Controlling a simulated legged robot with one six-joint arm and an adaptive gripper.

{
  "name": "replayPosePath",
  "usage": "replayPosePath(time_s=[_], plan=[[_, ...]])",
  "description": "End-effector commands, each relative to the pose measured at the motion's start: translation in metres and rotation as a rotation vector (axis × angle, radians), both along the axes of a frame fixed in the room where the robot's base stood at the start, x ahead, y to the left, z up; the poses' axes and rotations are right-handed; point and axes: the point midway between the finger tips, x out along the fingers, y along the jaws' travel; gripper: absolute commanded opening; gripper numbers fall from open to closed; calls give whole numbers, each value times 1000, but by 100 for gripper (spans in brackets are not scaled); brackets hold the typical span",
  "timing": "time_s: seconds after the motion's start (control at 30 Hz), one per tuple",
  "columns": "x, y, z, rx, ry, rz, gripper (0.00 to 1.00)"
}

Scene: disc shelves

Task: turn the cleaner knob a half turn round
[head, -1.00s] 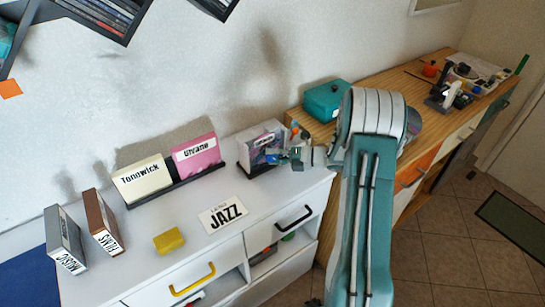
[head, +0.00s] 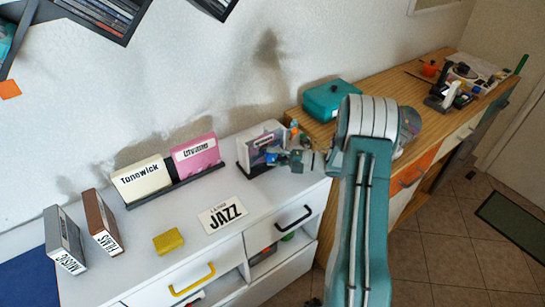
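I cannot make out for sure which thing is the cleaner or its knob. A teal box with a small dark knob on its lid (head: 332,99) stands at the left end of the wooden counter. A white unit with dark round parts (head: 468,76) is at the counter's far end. My gripper (head: 279,157) is small in the head view, over the right end of the white cabinet, in front of an upright case in a black holder (head: 243,158). Its fingers overlap the case in the picture. I cannot tell whether they touch it or are open.
The white cabinet top (head: 150,215) bears a JAZZ card (head: 222,214), a yellow block (head: 168,241), a Tonewick case (head: 141,180), a pink case (head: 197,154) and two cases at left. A shiny disc (head: 411,125) shows partly behind my arm. Dark shelves hang upper left.

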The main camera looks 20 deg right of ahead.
Motion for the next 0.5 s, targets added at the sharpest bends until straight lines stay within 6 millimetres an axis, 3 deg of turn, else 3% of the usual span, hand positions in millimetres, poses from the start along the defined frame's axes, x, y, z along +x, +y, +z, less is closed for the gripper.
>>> replayPosePath(time_s=[0.03,0.07,0.1,0.5], plan=[[0,-1,-4,-3,8,-4,75],[0,-1,-4,-3,8,-4,89],[0,-1,-3,-2,8,-4,92],[-1,-1,-1,-2,3,-1,92]])
